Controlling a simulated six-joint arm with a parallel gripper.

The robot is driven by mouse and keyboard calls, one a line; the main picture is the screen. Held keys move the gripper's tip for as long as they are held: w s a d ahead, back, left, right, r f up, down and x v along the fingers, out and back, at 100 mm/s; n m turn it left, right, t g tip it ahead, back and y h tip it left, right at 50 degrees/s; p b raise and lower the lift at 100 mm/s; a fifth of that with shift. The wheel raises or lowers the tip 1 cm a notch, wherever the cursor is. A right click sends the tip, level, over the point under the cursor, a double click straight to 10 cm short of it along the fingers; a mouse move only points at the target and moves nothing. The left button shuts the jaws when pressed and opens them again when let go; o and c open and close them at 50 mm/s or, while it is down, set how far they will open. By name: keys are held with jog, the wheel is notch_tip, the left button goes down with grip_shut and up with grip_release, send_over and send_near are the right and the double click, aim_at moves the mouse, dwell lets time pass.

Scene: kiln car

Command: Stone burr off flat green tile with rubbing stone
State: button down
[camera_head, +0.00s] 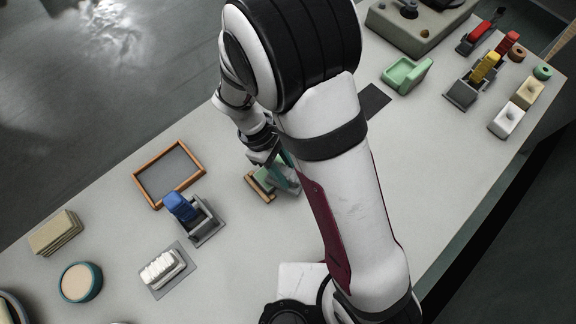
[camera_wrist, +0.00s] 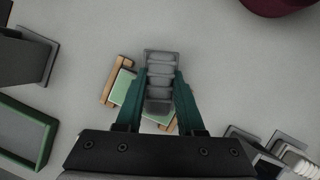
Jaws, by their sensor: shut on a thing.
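The flat green tile (camera_wrist: 121,88) lies on a wooden cradle (camera_wrist: 108,80) in the wrist view. In the head view the tile (camera_head: 264,180) and the cradle's wooden edge (camera_head: 262,194) show at mid-table, partly behind my arm. My gripper (camera_wrist: 160,85) has teal fingers and is shut on a grey ribbed block, which looks like the rubbing stone (camera_wrist: 160,72). The stone is over the tile and hides its middle. I cannot tell whether it touches the tile. No burr can be made out.
A blue-handled tool in a grey holder (camera_head: 204,226) and a wood-framed tray (camera_head: 145,192) stand left of the cradle. A white ribbed brush (camera_head: 163,268) lies lower left. A green dish (camera_head: 398,82) stands upper right.

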jog(key=shift+s+a, duration=2)
notch_tip(320, 180, up, 7)
jog(key=w, duration=0.4)
jog(key=shift+w+d, duration=0.25)
jog(key=shift+d, duration=0.1)
jog(key=shift+f, duration=2.55)
jog(key=shift+s+a, duration=0.1)
